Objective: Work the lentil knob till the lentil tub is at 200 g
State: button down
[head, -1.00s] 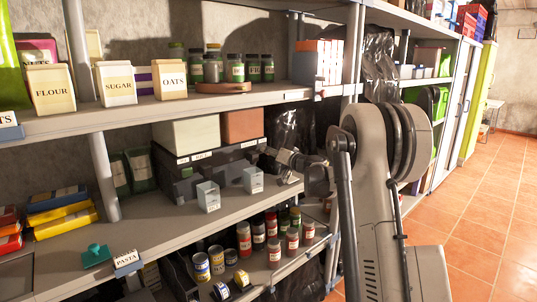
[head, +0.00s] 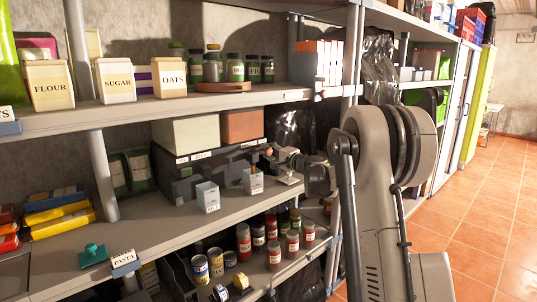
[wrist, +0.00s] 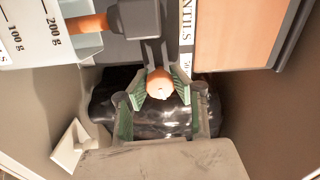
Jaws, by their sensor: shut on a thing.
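My gripper (wrist: 152,90), with green pads, is shut on a round orange knob (wrist: 160,84) beside a white label ending in "NTILS" (wrist: 187,22). Next to it in the wrist view is a dark grey spout (wrist: 138,18). An orange-brown column (wrist: 88,25), seemingly pouring lentils, runs from the spout to a pale tub (wrist: 32,40) marked 100 g and 200 g. The fill level cannot be read. In the head view the tub (head: 253,184) stands on the shelf below my gripper (head: 273,155), with a thin reddish-brown streak above it.
A second small tub (head: 208,198) stands left of it on the same shelf (head: 165,225). The dark dispenser unit (head: 172,178) carries a pale box (head: 188,133) and an orange-brown box (head: 241,126). Jars (head: 244,240) stand below; black plastic (head: 292,130) lies behind my gripper.

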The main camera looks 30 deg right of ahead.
jog(key=shift+m, duration=1.4)
jog(key=c, duration=1.4)
grip_release()
jog(key=v, duration=1.2)
